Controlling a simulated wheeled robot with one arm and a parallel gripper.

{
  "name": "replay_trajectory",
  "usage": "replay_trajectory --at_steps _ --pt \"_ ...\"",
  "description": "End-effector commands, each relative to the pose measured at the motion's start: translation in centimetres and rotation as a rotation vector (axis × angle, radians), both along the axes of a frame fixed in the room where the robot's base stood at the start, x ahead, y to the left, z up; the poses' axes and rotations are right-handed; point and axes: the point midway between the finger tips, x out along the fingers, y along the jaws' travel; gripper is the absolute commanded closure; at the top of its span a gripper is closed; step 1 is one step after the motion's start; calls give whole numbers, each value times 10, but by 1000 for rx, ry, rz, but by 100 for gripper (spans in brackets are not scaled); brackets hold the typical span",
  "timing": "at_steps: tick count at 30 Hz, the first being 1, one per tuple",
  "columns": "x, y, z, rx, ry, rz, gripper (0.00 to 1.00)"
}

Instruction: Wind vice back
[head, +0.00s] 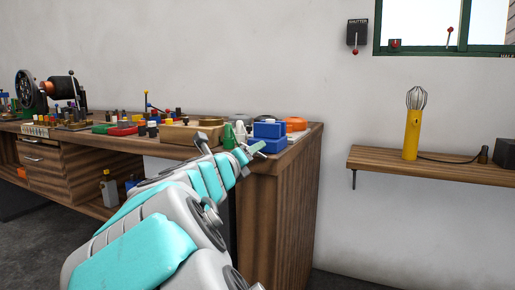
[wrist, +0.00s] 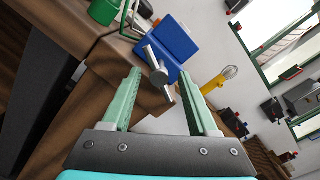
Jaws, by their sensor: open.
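The blue vice (head: 268,130) stands at the right end of the wooden workbench. In the wrist view the vice (wrist: 174,38) appears tilted, with a grey screw and crossbar handle (wrist: 156,62) on its near side. My gripper (head: 250,152) is at the bench's front edge, just in front of the vice. In the wrist view my gripper (wrist: 157,76) is open, with its pale green fingers apart and the handle's end showing between the fingertips. Nothing is held. I cannot tell whether either finger touches the handle. In the head view the handle is not clearly seen.
The workbench (head: 280,160) carries a wooden block (head: 190,133), an orange round item (head: 294,124) and several small parts. A green container (wrist: 104,11) is left of the vice in the wrist view. A wall shelf (head: 445,168) with a yellow whisk-topped device (head: 412,133) is to the right.

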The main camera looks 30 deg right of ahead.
Motion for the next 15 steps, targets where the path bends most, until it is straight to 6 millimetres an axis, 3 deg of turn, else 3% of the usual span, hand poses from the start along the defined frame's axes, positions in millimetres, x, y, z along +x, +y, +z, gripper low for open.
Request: replay_trajectory --at_steps 8,15 --pt "1 0 -1 0 1 1 40" --pt "1 0 -1 0 1 1 67"
